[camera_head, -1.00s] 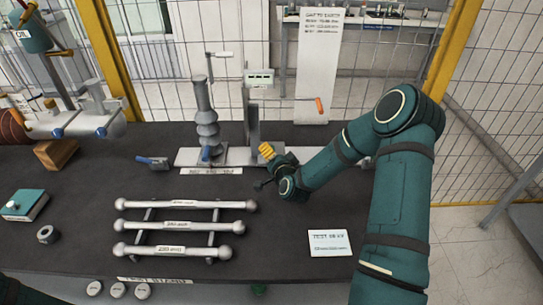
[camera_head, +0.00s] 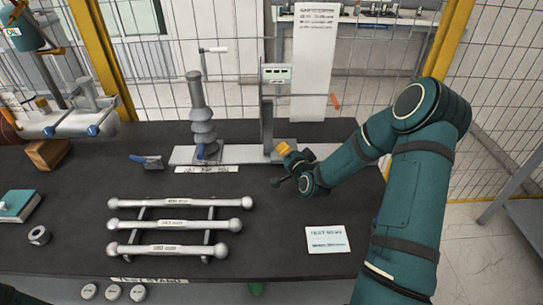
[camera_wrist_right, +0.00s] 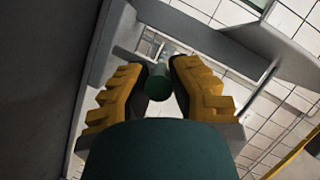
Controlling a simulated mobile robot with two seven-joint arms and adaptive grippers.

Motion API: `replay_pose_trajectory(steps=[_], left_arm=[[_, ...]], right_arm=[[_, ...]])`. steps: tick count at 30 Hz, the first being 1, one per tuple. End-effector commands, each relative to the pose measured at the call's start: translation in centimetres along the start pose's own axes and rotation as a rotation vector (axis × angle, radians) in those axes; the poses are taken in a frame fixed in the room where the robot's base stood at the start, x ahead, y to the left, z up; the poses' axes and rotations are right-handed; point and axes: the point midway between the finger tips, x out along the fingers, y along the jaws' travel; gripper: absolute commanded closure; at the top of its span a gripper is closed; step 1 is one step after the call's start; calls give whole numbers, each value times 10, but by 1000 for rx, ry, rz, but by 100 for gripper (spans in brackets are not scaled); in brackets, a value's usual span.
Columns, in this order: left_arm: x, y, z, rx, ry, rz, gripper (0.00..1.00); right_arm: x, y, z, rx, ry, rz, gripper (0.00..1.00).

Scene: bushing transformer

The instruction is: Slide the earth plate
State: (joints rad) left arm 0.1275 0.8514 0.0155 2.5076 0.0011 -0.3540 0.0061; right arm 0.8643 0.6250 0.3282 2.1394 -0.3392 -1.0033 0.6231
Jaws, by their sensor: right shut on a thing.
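The earth plate appears to be the upright grey plate (camera_head: 267,122) to the right of the ribbed grey bushing (camera_head: 203,112), on the light base rail (camera_head: 240,153). A small meter box (camera_head: 276,74) is at its top. My right gripper (camera_head: 284,148) is low at the plate's right side. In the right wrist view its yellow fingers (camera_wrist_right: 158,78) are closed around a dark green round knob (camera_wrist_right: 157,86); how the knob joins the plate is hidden. A gap separates plate and bushing. My left gripper is not in view.
Three grey rods on a rack (camera_head: 180,224) lie in front. A white card (camera_head: 327,239) lies at the right. A blue-handled tool (camera_head: 147,161), teal box (camera_head: 18,205) and metal nut (camera_head: 39,236) are at the left. A wire fence stands behind the dark table.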

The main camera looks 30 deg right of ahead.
Motion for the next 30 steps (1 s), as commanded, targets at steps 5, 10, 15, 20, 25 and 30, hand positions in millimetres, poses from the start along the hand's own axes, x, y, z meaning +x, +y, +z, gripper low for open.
replay_pose_trajectory(steps=[5,10,15,20,25,30], left_arm=[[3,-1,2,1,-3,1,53],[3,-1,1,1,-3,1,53],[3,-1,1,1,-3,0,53],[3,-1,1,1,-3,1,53],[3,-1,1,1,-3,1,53],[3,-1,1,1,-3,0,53]], right_arm=[[-4,8,-12,-1,3,3,100],[-4,8,-12,0,5,4,100],[-4,8,-12,0,4,4,48],[-4,7,-11,0,2,2,48],[-6,7,-10,0,1,2,48],[-23,7,-11,0,1,2,48]])
